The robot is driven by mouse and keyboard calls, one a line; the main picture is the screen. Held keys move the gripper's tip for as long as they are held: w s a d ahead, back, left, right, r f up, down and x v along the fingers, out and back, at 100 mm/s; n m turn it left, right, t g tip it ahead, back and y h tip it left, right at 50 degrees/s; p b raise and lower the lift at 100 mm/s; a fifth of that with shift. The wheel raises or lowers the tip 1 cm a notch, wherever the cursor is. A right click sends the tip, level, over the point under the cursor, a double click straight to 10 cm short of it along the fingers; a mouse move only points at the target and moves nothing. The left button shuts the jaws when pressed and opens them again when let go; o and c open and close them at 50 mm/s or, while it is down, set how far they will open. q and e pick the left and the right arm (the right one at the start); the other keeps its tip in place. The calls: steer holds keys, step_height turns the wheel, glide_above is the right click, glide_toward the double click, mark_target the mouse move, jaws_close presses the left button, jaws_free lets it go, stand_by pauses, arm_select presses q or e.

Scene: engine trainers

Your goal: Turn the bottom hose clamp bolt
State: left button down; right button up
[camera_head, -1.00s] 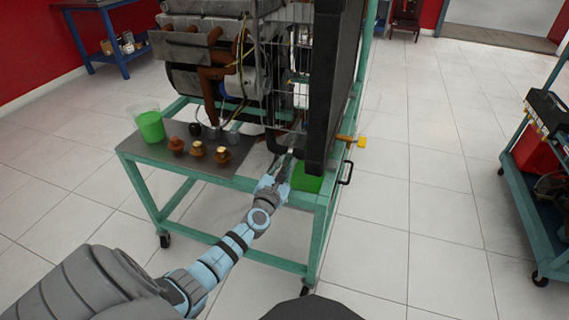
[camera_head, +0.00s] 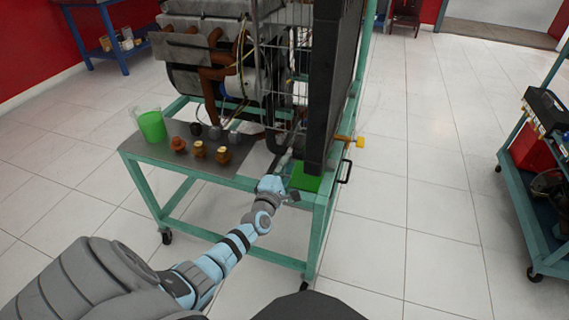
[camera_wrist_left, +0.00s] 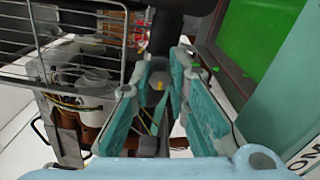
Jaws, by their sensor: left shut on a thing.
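The engine trainer (camera_head: 205,80) stands on a teal-framed stand, with the tall black radiator (camera_head: 333,85) at its right. The dark bottom hose (camera_head: 277,146) comes down low beside the radiator and also shows at the top of the left wrist view (camera_wrist_left: 170,20). My left gripper (camera_head: 285,165) reaches in under this hose, beside the radiator's foot. In the left wrist view its two fingers close around a small grey bolt-like part (camera_wrist_left: 158,84) just below the hose, the bottom hose clamp bolt. The clamp band is too small to make out.
A green-filled tray (camera_head: 305,180) sits beside the gripper, below the radiator. A cup of green liquid (camera_head: 152,125) and several brown-gold parts stand on the stand's left top. A wire guard (camera_wrist_left: 60,55) is close left of the fingers. A tool cart (camera_head: 535,150) stands far right.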

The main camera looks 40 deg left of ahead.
arm_select(q)
steer(key=shift+s+f+m+p, duration=0.1)
steer(key=shift+m+p, duration=1.15)
steer(key=shift+m, duration=3.8)
steer(key=shift+f+m+p, duration=0.1)
steer(key=shift+m+p, duration=1.15)
steer(key=shift+m, duration=3.8)
arm_select(e)
steer(key=shift+s+a+r, duration=0.2)
steer(key=shift+a+r, duration=0.35)
steer(key=shift+r, duration=0.25)
steer(key=shift+s+a+r, duration=0.2)
steer(key=shift+a+r, duration=0.35)
steer(key=shift+r, duration=0.25)
steer(key=shift+s+a+r, duration=0.2)
steer(key=shift+a+r, duration=0.35)
steer(key=shift+r, duration=0.25)
arm_select(q)
steer(key=shift+a, duration=0.1)
arm_select(e)
steer(key=shift+d, duration=0.25)
arm_select(q)
steer(key=c, duration=1.5)
jaws_free()
steer(key=shift+c, duration=0.2)
steer(key=v, duration=1.2)
